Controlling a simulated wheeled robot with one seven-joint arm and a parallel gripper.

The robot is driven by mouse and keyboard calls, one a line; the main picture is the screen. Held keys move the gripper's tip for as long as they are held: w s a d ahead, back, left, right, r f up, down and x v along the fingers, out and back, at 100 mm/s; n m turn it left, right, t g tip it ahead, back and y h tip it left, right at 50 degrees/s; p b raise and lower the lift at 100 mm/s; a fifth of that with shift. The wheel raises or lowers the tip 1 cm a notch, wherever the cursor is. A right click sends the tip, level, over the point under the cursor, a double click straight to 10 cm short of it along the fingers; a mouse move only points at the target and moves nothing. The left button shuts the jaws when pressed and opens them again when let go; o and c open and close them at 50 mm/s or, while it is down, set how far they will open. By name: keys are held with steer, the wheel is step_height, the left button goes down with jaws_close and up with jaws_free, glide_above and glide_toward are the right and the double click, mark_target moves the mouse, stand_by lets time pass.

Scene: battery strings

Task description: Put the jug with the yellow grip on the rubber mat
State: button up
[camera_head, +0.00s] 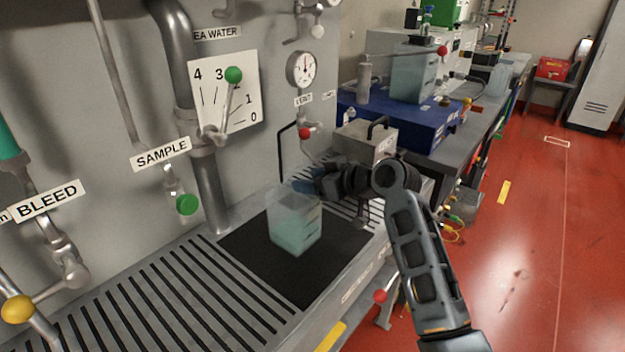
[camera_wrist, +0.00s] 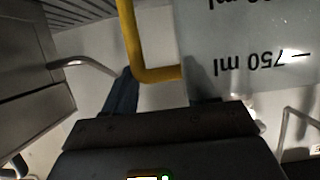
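The jug (camera_head: 296,224), clear with a pale blue-green tint, is upright over the black rubber mat (camera_head: 335,236). Its base appears to rest on the mat, though I cannot see the contact clearly. My gripper (camera_head: 307,187) is at the jug's upper right side in the head view. In the wrist view the jug (camera_wrist: 250,45) shows an upside-down 750 ml mark and a yellow grip (camera_wrist: 126,35). My gripper (camera_wrist: 160,84) has its fingers spread, one by the grip's corner and one in front of the jug's wall. The grip is hidden in the head view.
A slatted metal drain top (camera_head: 185,290) lies left of the mat. Pipes and valves line the grey panel behind. A grey box with a black handle (camera_head: 366,142) stands behind my arm. Another clear container (camera_head: 412,75) is on the blue case (camera_head: 400,118).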

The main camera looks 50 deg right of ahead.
steer(key=o, duration=0.4)
steer(key=shift+r, duration=0.2)
steer(key=v, duration=1.2)
steer(key=shift+b, duration=0.4)
